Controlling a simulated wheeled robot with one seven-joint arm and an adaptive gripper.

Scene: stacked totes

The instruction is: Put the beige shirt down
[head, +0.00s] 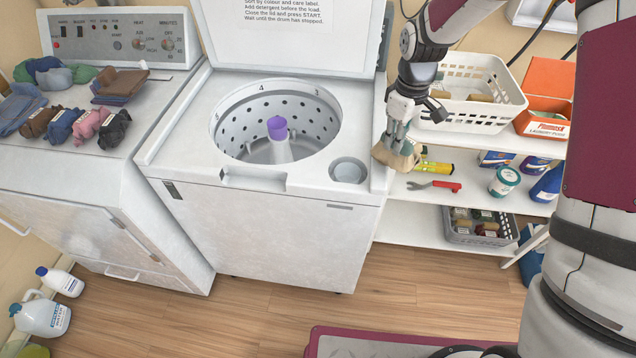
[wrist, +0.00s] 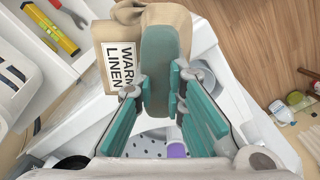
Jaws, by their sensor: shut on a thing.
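The beige shirt (head: 396,158) is a small bunched bundle under my gripper (head: 397,138), by the right edge of the washer top. My gripper is shut on it from above. In the wrist view the beige cloth (wrist: 178,20) shows beyond the teal fingers, with a pale "WARM LINEN" label (wrist: 119,66) on its left side. The middle finger hides part of the cloth. Whether the shirt touches the washer edge I cannot tell.
The washer (head: 300,195) stands open, its perforated drum (head: 240,125) holding a purple-topped agitator (head: 278,130). The dryer (head: 75,170) at left carries folded clothes (head: 85,125). A white shelf (head: 415,190) at right holds a white basket (head: 480,110), an orange box (head: 545,100), tools and bottles.

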